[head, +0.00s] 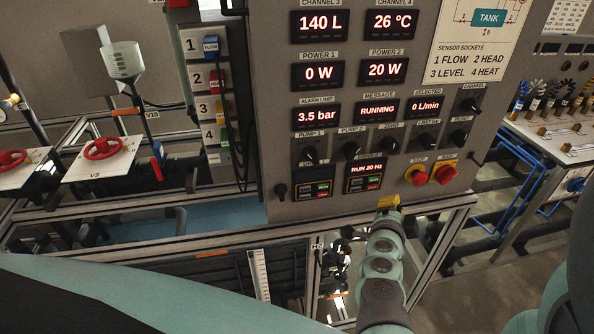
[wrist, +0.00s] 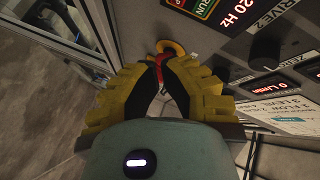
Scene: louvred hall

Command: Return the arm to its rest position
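My gripper (head: 388,203) is at the end of my arm, in front of the lower edge of the grey control panel (head: 265,120), below and left of the red stop knobs. In the wrist view my gripper (wrist: 161,66) has yellow, ridged fingers with dark inner sides, and their tips come close together. A small red part with a yellow ring (wrist: 172,46) shows at and just beyond the tips. I cannot tell whether the fingers touch it or whether it lies behind them.
A red knob (head: 415,175) and a red-and-yellow knob (head: 446,174) project from the panel near my gripper. Metal frame rails (head: 440,255) run below. Red handwheels (head: 103,148) stand at left. A bench with cables (head: 560,135) is at right. Bare floor (wrist: 40,105) shows left in the wrist view.

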